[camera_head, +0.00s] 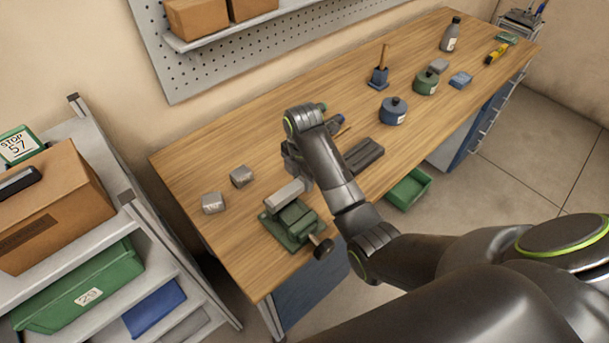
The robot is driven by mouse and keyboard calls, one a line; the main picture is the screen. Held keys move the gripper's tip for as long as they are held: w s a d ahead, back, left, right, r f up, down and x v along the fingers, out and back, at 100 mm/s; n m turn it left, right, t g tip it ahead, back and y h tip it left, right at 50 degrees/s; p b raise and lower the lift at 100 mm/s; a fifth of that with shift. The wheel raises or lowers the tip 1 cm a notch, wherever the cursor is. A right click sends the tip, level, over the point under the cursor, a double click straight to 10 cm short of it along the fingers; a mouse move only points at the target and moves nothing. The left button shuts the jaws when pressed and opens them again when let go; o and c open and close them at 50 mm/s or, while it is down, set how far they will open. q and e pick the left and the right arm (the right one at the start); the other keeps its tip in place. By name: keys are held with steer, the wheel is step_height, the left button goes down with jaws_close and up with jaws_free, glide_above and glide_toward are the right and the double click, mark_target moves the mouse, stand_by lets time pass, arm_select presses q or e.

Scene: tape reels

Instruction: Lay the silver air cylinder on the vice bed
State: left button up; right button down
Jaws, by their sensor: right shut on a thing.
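The silver air cylinder (283,196) is a light grey bar at the left of the workbench, over the green vice (292,226). My right gripper (300,176) is shut on its far right end. The bar lies lengthwise over the vice's upper left side; I cannot tell whether it touches the bed. The vice's dark screw end (323,249) points toward the bench's front edge. My left gripper is not in view.
Two grey blocks (241,176) (213,203) lie left of the vice. A dark grooved block (364,155) is right of my wrist. Blue (393,113) and green (426,84) round containers stand farther right. A shelf rack (150,235) is at left.

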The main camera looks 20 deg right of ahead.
step_height(320, 180, down, 3)
steer(key=shift+d+r, duration=0.1)
steer(key=shift+r, duration=0.05)
step_height(320, 180, down, 2)
steer(key=shift+f, duration=1.1)
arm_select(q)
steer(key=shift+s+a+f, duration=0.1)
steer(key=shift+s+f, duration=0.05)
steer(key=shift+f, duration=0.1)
arm_select(e)
steer(key=shift+s+f, duration=0.2)
steer(key=shift+s, duration=0.05)
